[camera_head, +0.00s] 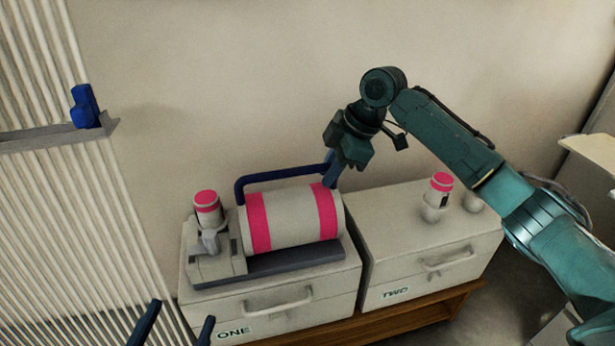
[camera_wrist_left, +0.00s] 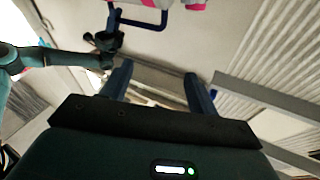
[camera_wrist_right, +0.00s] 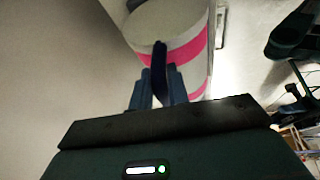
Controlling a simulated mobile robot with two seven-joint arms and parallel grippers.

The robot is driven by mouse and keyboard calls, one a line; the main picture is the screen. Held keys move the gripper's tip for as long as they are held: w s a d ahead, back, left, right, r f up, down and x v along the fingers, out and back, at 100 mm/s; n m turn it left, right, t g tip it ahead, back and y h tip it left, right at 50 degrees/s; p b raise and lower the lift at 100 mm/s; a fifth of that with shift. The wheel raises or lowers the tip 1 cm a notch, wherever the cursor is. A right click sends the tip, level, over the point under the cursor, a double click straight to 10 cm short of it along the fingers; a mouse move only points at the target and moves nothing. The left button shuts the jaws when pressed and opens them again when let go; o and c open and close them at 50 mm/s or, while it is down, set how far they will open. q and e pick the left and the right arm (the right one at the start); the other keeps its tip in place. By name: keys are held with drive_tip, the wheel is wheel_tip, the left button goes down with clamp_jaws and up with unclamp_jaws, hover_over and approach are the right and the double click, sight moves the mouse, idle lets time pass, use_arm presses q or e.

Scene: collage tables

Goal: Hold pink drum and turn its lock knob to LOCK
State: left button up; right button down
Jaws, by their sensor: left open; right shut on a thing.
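The drum (camera_head: 285,215), white with pink bands, lies on its side on a dark base above the box marked ONE. Its dark blue handle (camera_head: 265,175) arches over the top. My right gripper (camera_head: 334,172) is shut on the right end of this handle; the right wrist view shows the handle (camera_wrist_right: 160,68) between its fingers. A pink-topped cylinder (camera_head: 206,205) and a light grey knob-like part (camera_head: 210,240) stand at the drum's left end. I cannot read any lock marking. My left gripper (camera_head: 177,325) is open and empty, low at the left, apart from the drum.
Box ONE (camera_head: 300,306) and box TWO (camera_head: 430,262) stand side by side on a wooden table (camera_head: 395,318). A pink-topped bottle (camera_head: 438,192) stands on box TWO. A ribbed panel (camera_head: 75,220) with a grey ledge (camera_head: 50,138) and blue part (camera_head: 84,107) is at left.

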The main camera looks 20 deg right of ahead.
use_arm(q)
drive_tip(key=shift+r, duration=0.1)
drive_tip(key=shift+c, duration=1.2)
drive_tip(key=w+d+r+m+g+h, duration=0.1)
drive_tip(key=d+r+m+g+h, duration=0.7)
drive_tip(key=d+r+m+h, duration=0.6)
wheel_tip(320, 180, down, 2)
drive_tip(key=s+d+m+g+h, duration=0.1)
drive_tip(key=s+d+m+g, duration=0.15)
drive_tip(key=m+g, duration=1.2)
drive_tip(key=m+t+y, duration=0.5)
drive_tip(key=m+y, duration=0.1)
drive_tip(key=y, duration=1.8)
approach(208, 234)
drive_tip(key=shift+n, duration=0.25)
wheel_tip(208, 234, down, 10)
drive_tip(key=shift+w+a+f, duration=0.1)
drive_tip(key=shift+w+f, duration=0.05)
drive_tip(key=shift+f, duration=0.05)
